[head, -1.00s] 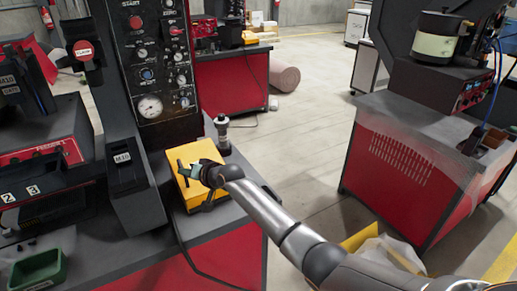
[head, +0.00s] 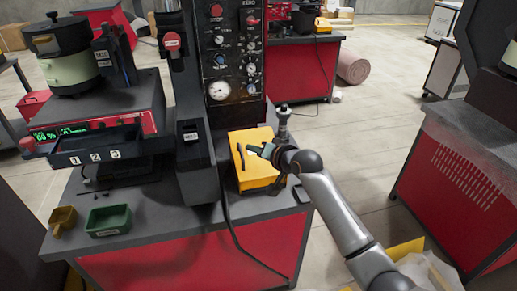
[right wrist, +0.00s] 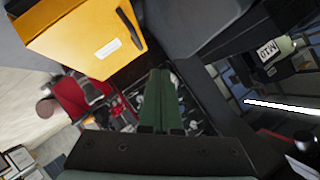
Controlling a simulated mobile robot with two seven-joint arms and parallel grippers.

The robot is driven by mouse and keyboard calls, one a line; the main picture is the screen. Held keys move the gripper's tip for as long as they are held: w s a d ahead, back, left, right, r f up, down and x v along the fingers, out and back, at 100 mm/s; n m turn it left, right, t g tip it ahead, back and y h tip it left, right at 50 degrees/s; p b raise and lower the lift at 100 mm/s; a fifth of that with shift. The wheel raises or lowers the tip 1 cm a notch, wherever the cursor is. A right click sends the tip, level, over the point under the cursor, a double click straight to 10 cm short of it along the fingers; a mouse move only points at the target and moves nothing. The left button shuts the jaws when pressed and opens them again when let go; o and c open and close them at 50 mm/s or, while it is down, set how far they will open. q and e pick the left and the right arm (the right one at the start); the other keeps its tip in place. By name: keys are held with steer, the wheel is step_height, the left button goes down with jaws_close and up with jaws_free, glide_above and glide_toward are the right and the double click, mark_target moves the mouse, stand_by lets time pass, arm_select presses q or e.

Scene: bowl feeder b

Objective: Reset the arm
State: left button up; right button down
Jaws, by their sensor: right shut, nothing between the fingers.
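My right gripper (head: 258,150) is in front of the control panel (head: 232,55), over the yellow box (head: 257,178) as seen in the head view. Its fingers are shut with nothing between them. In the right wrist view the two green fingers (right wrist: 160,98) lie together. The yellow box also shows there at the upper left (right wrist: 85,40). I cannot tell how high the gripper is above the box. My right arm reaches in from the lower right. My left gripper is not in view.
A bowl feeder (head: 68,55) stands on the bench at the left, with numbered bins (head: 115,150) below. A green tray (head: 108,221) and a small yellow scoop (head: 62,219) lie on the bench. A red cabinet (head: 465,180) stands right. Open floor lies between.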

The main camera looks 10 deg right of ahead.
steer(key=s+d+f+n+g+h, duration=0.1)
steer(key=s+f+n, duration=0.1)
steer(key=s+f, duration=0.6)
steer(key=s+d+f+n+g+h, duration=0.1)
steer(key=s+f+n, duration=0.1)
steer(key=s+f, duration=0.7)
steer(key=s+d+f+n+g, duration=0.1)
steer(key=s+f, duration=0.7)
steer(key=s, duration=1.2)
steer(key=shift+s+d+f+n+h, duration=0.3)
steer(key=shift+s+d+n+h, duration=0.1)
steer(key=shift+n, duration=0.2)
steer(key=shift+w, duration=0.1)
